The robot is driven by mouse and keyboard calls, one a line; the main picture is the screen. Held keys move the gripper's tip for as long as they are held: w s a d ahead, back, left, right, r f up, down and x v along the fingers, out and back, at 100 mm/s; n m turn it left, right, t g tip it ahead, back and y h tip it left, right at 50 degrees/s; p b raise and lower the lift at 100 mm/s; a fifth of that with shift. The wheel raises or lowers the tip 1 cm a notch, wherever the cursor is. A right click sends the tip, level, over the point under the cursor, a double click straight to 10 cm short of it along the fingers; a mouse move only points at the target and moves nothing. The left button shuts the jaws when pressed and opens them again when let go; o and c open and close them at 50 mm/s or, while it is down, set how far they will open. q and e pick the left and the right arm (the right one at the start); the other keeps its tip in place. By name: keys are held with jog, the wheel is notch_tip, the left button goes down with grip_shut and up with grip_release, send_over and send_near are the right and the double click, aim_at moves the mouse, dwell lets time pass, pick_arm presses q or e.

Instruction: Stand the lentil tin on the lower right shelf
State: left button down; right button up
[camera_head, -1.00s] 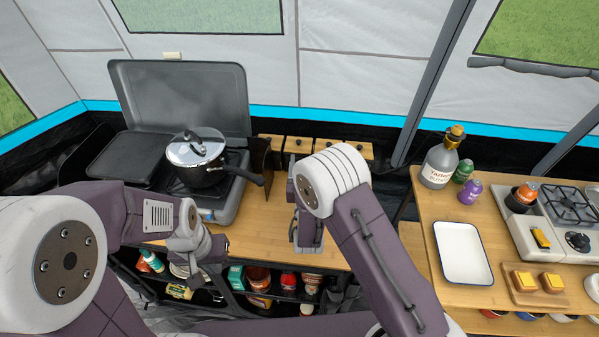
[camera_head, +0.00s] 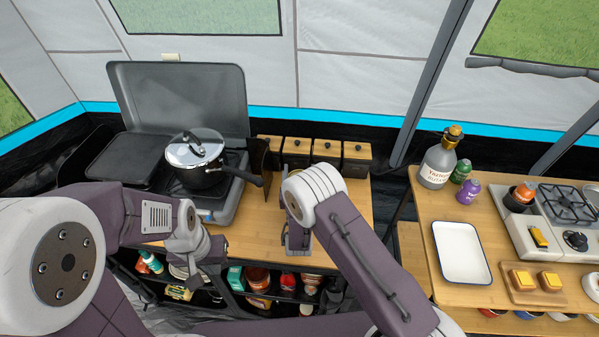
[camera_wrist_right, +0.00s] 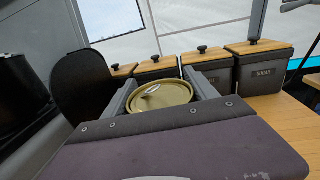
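In the right wrist view a round tin with a gold ring-pull lid (camera_wrist_right: 163,97) sits between the two fingers of my right gripper (camera_wrist_right: 163,92), which meet its sides; its label is hidden. In the head view my right gripper (camera_head: 298,240) is over the front of the wooden counter, mostly behind its own arm, and the tin cannot be made out. My left gripper (camera_head: 205,262) hangs at the counter's front edge; its fingers are unclear. Dark shelves (camera_head: 283,297) under the counter hold several packets, jars and tins.
A pressure cooker (camera_head: 196,158) stands on the camping stove (camera_head: 232,190), its handle pointing right. Lidded boxes (camera_head: 327,152) line the counter's back. A side table at right holds a white tray (camera_head: 462,252), bottles and a burner. A gap separates counter and table.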

jog(key=o, duration=0.4)
jog(key=shift+r, duration=0.15)
jog(key=s, duration=0.8)
jog(key=s+a+b, duration=0.1)
jog(key=s, duration=0.3)
